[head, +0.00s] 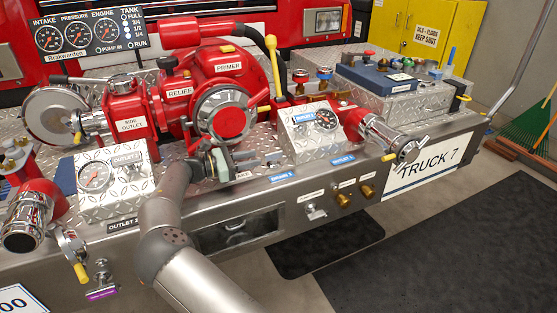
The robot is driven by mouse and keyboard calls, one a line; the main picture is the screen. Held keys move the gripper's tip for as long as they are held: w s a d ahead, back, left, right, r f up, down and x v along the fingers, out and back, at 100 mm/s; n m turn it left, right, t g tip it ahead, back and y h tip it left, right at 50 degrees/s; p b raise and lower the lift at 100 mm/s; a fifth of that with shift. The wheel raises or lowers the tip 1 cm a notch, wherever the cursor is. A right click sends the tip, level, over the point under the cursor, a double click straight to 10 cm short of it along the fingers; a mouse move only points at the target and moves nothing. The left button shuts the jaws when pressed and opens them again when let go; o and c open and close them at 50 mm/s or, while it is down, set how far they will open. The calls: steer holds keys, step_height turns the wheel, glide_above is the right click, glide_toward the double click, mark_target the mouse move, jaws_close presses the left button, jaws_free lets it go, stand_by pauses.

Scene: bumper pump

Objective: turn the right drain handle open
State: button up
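A small silver drain handle (315,212) sits on the bumper's front face at the right, below a white label too small to read. I take it for the right drain handle. Another silver handle (101,279) shows at the lower left above a purple tag. My gripper (246,162) is above the bumper deck, in front of the red pump, to the left of and above the right handle and apart from it. Its fingers are small and dark here, and I cannot tell how far apart they are. Nothing is visibly held.
Two brass fittings (355,196) stick out just right of the right handle. A silver gauge box (308,132) and a chrome outlet (381,137) stand on the deck above. The red pump (224,95) is behind my gripper.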

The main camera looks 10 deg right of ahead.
mark_target(279, 151)
steer(key=shift+w+a+f+n+t, duration=0.15)
steer(key=shift+a+f+n+t, duration=0.1)
steer(key=shift+a, duration=0.15)
steer(key=shift+w+a+f+n+t, duration=0.15)
steer(key=shift+a+f+n, duration=0.1)
steer(key=shift+a, duration=0.15)
steer(key=x, duration=1.1)
steer(key=shift+d+r+b, duration=0.25)
steer(key=shift+d+b, duration=0.05)
steer(key=shift+d, duration=0.1)
steer(key=shift+c, duration=0.3)
jaws_close()
